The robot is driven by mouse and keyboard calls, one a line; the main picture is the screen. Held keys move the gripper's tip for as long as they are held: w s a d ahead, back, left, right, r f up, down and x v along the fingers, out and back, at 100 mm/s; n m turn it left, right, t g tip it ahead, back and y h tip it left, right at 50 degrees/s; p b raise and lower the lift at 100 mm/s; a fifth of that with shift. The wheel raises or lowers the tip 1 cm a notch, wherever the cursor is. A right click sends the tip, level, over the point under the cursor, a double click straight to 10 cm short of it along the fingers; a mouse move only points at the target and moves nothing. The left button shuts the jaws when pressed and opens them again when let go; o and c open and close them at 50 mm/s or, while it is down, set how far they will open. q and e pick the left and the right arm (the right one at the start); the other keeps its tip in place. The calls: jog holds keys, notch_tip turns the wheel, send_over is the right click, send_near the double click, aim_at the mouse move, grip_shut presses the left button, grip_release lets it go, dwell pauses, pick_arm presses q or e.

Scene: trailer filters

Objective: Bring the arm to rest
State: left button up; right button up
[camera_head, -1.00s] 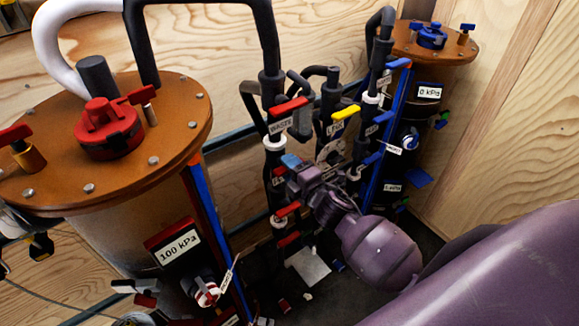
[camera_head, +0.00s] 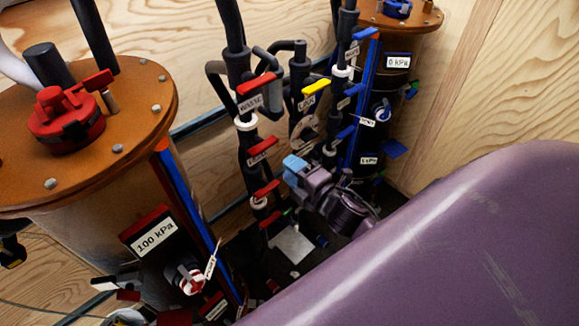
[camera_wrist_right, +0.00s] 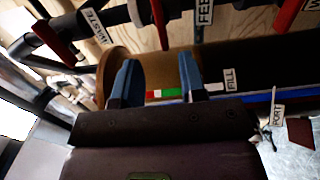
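My right arm (camera_head: 450,240) is purple and fills the lower right of the head view. My right gripper (camera_head: 293,167), with blue fingertips, is in front of the lower valves, right of the lower red handles. Its fingers seem to touch nothing. In the right wrist view the two blue fingers of the right gripper (camera_wrist_right: 159,82) stand apart with nothing held between them. My left gripper is not clearly seen.
The left tank (camera_head: 90,130) has a brown lid, a red cap and a 100 kPa label. The right tank (camera_head: 405,22) has a blue cap and a 0 kPa label. Black pipes with red, yellow and blue handles (camera_head: 316,88) stand between them. Plywood walls (camera_head: 500,80) enclose the back.

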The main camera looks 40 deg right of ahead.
dwell(0.5)
jog(key=s+f+m+g+h, duration=0.2)
jog(key=s+f+m+g, duration=0.4)
jog(key=s+f+m, duration=0.6)
notch_tip(320, 180, down, 2)
jog(key=a+m, duration=0.1)
jog(key=m, duration=0.5)
jog(key=shift+s+h, duration=0.25)
jog(key=shift+h, duration=0.15)
dwell(0.3)
